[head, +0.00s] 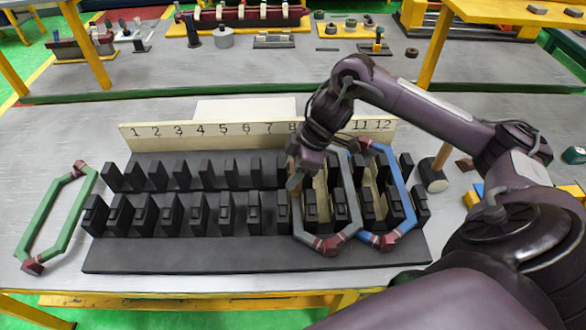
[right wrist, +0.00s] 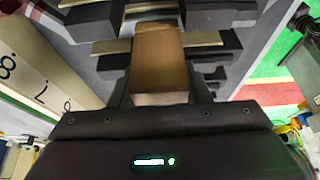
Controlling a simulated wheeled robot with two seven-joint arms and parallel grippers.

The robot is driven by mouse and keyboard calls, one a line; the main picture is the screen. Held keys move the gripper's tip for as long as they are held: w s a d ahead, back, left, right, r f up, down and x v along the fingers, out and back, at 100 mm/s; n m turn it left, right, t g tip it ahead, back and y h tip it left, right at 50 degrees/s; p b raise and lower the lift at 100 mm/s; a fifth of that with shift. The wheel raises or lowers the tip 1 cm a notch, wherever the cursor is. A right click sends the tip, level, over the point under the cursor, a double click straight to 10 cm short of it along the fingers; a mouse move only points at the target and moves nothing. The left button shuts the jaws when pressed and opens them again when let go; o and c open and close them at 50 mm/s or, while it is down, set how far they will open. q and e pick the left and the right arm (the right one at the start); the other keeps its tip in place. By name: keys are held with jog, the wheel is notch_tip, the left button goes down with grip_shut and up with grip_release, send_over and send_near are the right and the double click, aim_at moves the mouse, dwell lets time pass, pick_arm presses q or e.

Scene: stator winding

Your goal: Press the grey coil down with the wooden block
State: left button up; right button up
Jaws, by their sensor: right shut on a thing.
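The grey coil (head: 298,222) is a long loop with dark red ends. In the head view it sits around black teeth of the stator block (head: 180,252), below the hidden part of the number board just right of 8. My right gripper (head: 297,178) is over the coil's left side, pointing down. It is shut on the wooden block (right wrist: 158,62), a brown bar between its fingers in the right wrist view. The gripper hides the coil's upper left part, so I cannot tell whether the block touches the coil. My left gripper is not in view.
A blue coil (head: 402,190) sits on the teeth just right of the grey one. A green coil (head: 29,218) lies on the table at the left. The number board (head: 185,143) stands behind the stator. The left teeth are bare.

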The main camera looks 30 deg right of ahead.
jog(key=shift+s+f+p, duration=0.1)
jog(key=shift+f+p, duration=0.35)
jog(key=shift+f, duration=0.15)
dwell(0.8)
jog(key=shift+s+f, duration=0.25)
jog(key=shift+f, duration=0.15)
dwell(0.5)
jog(key=shift+r, duration=0.1)
jog(key=shift+w+r+p, duration=0.15)
jog(key=shift+r+p, duration=0.4)
jog(key=shift+p, duration=0.3)
jog(key=r+p, duration=0.6)
jog(key=shift+w+r, duration=0.2)
notch_tip(320, 180, up, 4)
jog(key=p, duration=0.4)
jog(key=shift+r, duration=0.25)
jog(key=shift+f, duration=0.1)
